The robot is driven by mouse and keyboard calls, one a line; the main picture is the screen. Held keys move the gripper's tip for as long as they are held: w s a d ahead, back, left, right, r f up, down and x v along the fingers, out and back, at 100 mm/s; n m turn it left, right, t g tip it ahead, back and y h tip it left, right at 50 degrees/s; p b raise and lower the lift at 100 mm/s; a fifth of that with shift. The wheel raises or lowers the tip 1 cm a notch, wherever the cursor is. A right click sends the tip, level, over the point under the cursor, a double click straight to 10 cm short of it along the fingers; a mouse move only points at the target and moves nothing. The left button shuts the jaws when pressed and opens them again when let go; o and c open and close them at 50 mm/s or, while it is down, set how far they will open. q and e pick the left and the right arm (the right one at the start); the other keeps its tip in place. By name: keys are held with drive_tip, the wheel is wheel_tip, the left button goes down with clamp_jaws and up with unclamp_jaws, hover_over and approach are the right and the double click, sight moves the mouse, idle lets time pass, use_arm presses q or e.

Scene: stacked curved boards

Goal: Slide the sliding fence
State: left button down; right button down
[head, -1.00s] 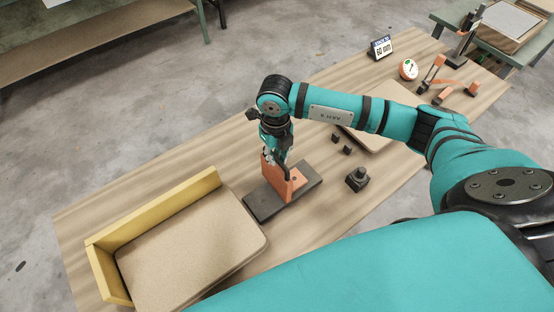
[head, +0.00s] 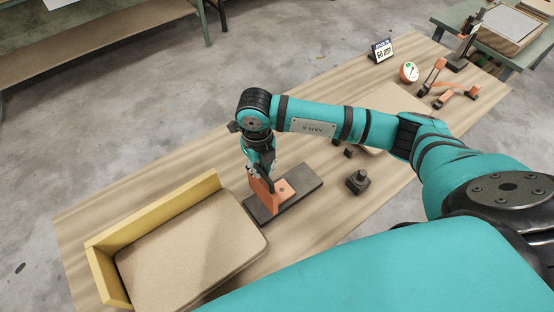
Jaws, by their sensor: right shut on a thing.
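The sliding fence is an orange upright plate with an orange foot (head: 286,190), standing on a dark grey base strip (head: 308,183). It is at the left end of that strip, near the stacked boards. My right gripper (head: 254,172) points down over the fence and is shut on its upright plate; the fingertips are partly hidden. Stacked tan curved boards (head: 190,248) lie in the corner of a yellow L-shaped stop (head: 150,215), left of the fence. A gap shows between fence and boards. My left gripper is not in view.
A black knob-topped block (head: 358,181) stands right of the strip. Another tan board (head: 400,104) lies behind my right arm. A "60 mm" sign (head: 382,50), a round dial (head: 409,72) and an orange clamp-like tool (head: 450,88) stand at the far right.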

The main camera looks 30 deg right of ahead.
drive_tip(key=s+a, duration=0.1)
drive_tip(key=a, duration=0.5)
drive_tip(key=shift+a, duration=0.4)
drive_tip(key=c, duration=1.3)
unclamp_jaws()
drive_tip(key=shift+c, duration=0.2)
wheel_tip(320, 180, up, 7)
drive_tip(key=p, duration=0.4)
